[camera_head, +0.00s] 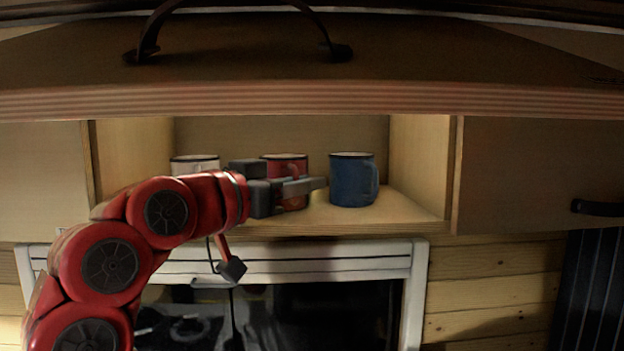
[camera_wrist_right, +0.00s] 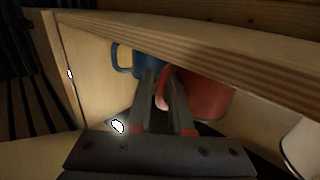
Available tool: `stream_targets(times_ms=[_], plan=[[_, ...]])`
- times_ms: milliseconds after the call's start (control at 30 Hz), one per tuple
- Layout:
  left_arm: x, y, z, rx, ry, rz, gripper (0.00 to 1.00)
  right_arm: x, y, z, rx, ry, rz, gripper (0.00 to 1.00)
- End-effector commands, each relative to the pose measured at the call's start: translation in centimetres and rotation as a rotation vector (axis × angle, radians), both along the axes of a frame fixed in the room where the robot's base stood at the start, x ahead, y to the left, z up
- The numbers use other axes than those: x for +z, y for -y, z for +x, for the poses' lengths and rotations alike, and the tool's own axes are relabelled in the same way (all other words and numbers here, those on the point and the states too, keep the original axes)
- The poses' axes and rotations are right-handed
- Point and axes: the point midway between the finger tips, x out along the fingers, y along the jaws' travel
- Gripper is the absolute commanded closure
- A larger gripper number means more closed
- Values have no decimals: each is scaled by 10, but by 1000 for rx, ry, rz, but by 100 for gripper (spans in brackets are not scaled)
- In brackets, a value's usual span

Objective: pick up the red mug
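The red mug (camera_head: 272,160) stands upright on the cupboard shelf between a white mug and a blue mug. My right gripper (camera_head: 305,186) is in front of it and hides part of it. In the right wrist view, my right gripper's two fingers (camera_wrist_right: 160,92) are apart, with the red mug's handle showing in the gap between them. The red mug's body (camera_wrist_right: 208,98) is just beyond, to the right of the fingers. I cannot tell whether a finger touches the handle. My left gripper is not in view.
The blue mug (camera_head: 352,182) stands close on the right, and the white mug (camera_head: 195,163) on the left, partly behind my arm. The raised cupboard door (camera_head: 400,98) hangs above. The shelf (camera_head: 400,207) is clear right of the blue mug.

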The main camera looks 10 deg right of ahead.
Motion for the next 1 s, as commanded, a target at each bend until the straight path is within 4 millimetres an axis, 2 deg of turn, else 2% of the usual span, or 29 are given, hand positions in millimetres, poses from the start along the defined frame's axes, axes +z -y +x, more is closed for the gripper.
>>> stream_targets(times_ms=[267,367,400,1000], plan=[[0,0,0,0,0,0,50,0,-2,-1,2,1,-1,81],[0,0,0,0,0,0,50,0,-2,-1,1,1,-1,99],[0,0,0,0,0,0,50,0,-2,-1,1,1,-1,100],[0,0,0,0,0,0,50,-1,-2,0,2,-2,0,100]])
